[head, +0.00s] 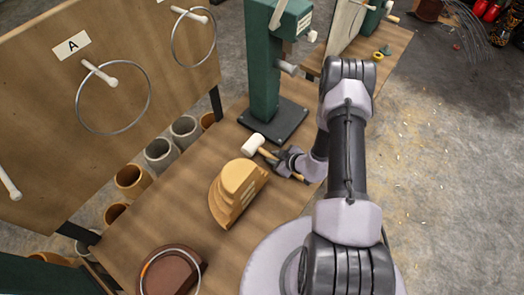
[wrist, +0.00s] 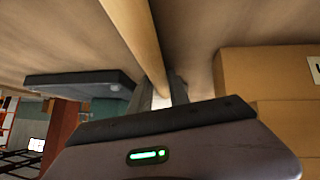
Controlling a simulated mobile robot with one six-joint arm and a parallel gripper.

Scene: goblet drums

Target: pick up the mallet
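The mallet has a white head (head: 253,143) and a light wooden handle, and is on or just above the wooden bench (head: 160,205). In the head view its head points left and its handle runs down to the right. My gripper (head: 279,158) is at the handle, right of the head. In the wrist view the handle (wrist: 133,28) runs from the top edge down between the two fingers of my gripper (wrist: 161,88), which stand close on both sides of it. The white head shows only as a small pale patch between them.
A yellow stepped wooden block (head: 236,192) stands close by, left of my arm. A green press (head: 264,75) on a dark base is behind the mallet. A brown round piece (head: 168,272) lies at the front. A board with pegs and rings (head: 120,60) leans at left.

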